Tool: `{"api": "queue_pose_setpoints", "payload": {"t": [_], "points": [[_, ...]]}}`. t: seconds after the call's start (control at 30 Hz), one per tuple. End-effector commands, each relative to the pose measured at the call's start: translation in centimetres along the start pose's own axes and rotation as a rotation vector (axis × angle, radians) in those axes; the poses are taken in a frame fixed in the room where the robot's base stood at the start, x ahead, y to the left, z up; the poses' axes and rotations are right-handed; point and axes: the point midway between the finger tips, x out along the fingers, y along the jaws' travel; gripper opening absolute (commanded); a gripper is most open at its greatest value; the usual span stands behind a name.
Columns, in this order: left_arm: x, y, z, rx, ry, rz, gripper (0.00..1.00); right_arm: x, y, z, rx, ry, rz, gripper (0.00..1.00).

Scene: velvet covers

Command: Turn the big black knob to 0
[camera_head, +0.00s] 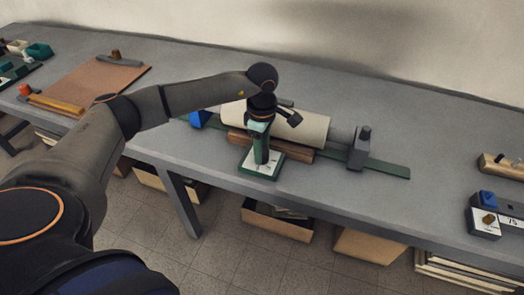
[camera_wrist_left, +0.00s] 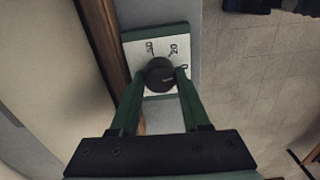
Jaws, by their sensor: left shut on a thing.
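The big black knob (camera_wrist_left: 158,72) sits on a white dial plate (camera_wrist_left: 133,52) in the left wrist view. The plate has dark printed numbers around the knob; one reads like 20, and a 0-like mark is at the right, close to a finger. A small pale mark shows on the knob, toward the right. My left gripper (camera_wrist_left: 160,84) is shut on the knob, its green fingers on either side. In the head view my left gripper (camera_head: 261,158) reaches down to the white dial plate (camera_head: 251,168) with its green border; the fingers hide the knob there. My right gripper is out of view.
Behind the dial are a brown wooden bar (camera_head: 300,152), a pale roll (camera_head: 308,126) and a grey clamp block (camera_head: 360,148) on a green rail (camera_head: 390,170). A blue block (camera_head: 200,118) is left.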

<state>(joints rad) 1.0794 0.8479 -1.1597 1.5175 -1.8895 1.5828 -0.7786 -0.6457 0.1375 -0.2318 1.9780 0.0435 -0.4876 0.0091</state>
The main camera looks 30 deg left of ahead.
Motion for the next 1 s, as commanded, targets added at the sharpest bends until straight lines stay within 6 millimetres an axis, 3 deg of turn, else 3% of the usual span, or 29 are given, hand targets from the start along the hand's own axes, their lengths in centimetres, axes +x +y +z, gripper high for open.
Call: {"api": "queue_pose_setpoints", "payload": {"t": [0.37, 0.87, 0.9, 1.0], "points": [[-0.1, 0.08, 0.04, 0.149, -0.002, 0.003, 0.0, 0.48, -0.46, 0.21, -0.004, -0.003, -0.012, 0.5], [-0.15, 0.07, 0.06, 0.17, -0.002, 0.003, 0.0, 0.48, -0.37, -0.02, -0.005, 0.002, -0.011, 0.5], [-0.15, 0.07, 0.06, 0.17, -0.002, 0.003, 0.48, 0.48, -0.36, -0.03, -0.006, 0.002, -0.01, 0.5], [-0.14, 0.07, 0.06, 0.169, -0.002, 0.003, 0.59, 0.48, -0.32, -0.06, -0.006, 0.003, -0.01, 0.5]]}}
